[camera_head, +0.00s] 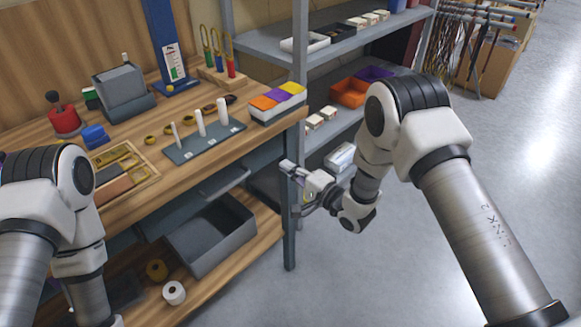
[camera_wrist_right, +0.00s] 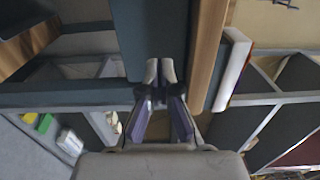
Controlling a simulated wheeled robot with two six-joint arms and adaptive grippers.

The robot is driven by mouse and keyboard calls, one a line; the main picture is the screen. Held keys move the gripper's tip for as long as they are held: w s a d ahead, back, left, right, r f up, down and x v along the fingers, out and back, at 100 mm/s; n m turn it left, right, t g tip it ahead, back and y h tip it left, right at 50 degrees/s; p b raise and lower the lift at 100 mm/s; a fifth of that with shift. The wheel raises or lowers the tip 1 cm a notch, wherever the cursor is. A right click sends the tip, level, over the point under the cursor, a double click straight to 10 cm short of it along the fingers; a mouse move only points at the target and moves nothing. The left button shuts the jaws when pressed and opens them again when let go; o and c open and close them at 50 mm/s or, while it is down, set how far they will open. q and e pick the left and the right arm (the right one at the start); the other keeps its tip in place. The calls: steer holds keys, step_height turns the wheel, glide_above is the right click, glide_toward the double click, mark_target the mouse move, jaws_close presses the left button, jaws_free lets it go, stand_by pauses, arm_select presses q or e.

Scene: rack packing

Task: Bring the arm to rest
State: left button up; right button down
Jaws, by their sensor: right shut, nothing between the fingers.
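My right arm (camera_head: 385,150) reaches in from the right in the head view. Its gripper (camera_head: 288,168) is in front of the right end of the workbench, near the bench leg and below the tabletop edge. In the right wrist view the gripper's fingertips (camera_wrist_right: 160,66) are together with nothing between them. My left arm (camera_head: 60,210) shows at the lower left of the head view. Its gripper is out of sight.
The wooden workbench (camera_head: 190,198) holds a grey plate with white pegs (camera_head: 201,124) and a tray of coloured boxes (camera_head: 277,102). A grey shelf rack (camera_head: 300,62) stands behind the right gripper. A grey bin (camera_head: 213,238) sits on the lower shelf. The floor (camera_head: 400,270) at right is clear.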

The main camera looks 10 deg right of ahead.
arm_select(q)
steer(key=r+p, duration=0.1)
steer(key=p, duration=0.1)
steer(key=r+p, duration=0.4)
steer(key=shift+w+a+r, duration=0.1)
steer(key=shift+w+a, duration=0.1)
steer(key=shift+w, duration=0.2)
arm_select(e)
steer(key=s+d+f+n+g+h, duration=0.3)
steer(key=s+d+f+g, duration=0.1)
steer(key=s, duration=0.9)
steer(key=s+d+f+n+g+h, duration=0.3)
steer(key=s+d+f+g+h, duration=0.1)
steer(key=s, duration=0.9)
steer(key=s+d+f+n+g+h, duration=0.3)
steer(key=s+d+f+g, duration=0.3)
steer(key=s, duration=0.7)
step_height(320, 180, down, 2)
steer(key=shift+s+f+n+g, duration=0.2)
steer(key=shift+f+n+g, duration=0.05)
steer(key=shift+n+g, duration=0.3)
